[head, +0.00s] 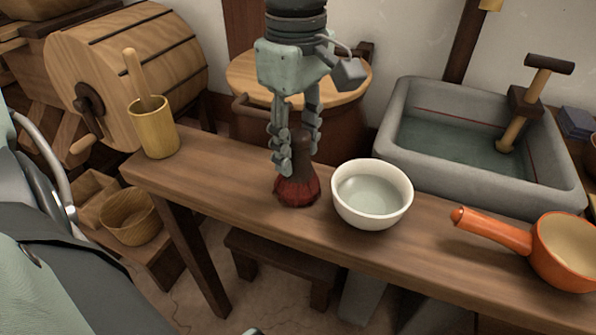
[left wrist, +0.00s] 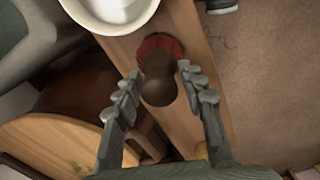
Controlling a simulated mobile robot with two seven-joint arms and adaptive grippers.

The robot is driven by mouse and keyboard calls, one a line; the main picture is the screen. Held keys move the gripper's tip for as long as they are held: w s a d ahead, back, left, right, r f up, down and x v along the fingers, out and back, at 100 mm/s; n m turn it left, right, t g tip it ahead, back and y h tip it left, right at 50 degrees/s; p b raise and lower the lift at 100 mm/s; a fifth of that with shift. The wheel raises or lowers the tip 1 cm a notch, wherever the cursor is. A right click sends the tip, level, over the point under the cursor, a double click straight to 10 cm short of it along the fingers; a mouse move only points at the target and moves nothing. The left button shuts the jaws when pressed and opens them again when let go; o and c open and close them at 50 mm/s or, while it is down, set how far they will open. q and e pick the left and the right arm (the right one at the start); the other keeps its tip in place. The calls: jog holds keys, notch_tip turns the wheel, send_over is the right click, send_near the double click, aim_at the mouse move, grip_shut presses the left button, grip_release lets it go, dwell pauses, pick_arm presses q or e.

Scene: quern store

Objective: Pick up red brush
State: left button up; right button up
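The red brush (head: 297,190) stands upright on the wooden bench, red bristles down and dark brown handle up. In the left wrist view the brush (left wrist: 158,88) shows from above, its round handle end towards the camera. My left gripper (head: 298,150) points down over it, with one finger on each side of the handle. In the left wrist view the left gripper (left wrist: 160,72) is open, with gaps visible between the fingers and the handle. The brush still rests on the bench. My right gripper is not in view.
A white bowl (head: 373,216) stands close to the right of the brush on the bench (head: 222,180). An orange pan (head: 563,262) is farther right, and a wooden cup (head: 155,137) with a stick is at the left end. A stone sink (head: 404,152) and a lidded barrel (head: 245,88) stand behind.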

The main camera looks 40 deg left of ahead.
pick_arm(q)
grip_shut()
jog(key=shift+r, duration=0.5)
jog(key=r, duration=0.3)
jog(key=shift+w+a+r, duration=0.1)
jog(key=shift+a+r, duration=0.25)
jog(key=shift+r, duration=0.05)
jog(key=a+r, duration=0.6)
jog(key=a, duration=0.5)
jog(key=shift+r, duration=0.15)
jog(key=shift+c, duration=1)
grip_release()
jog(key=c, duration=0.4)
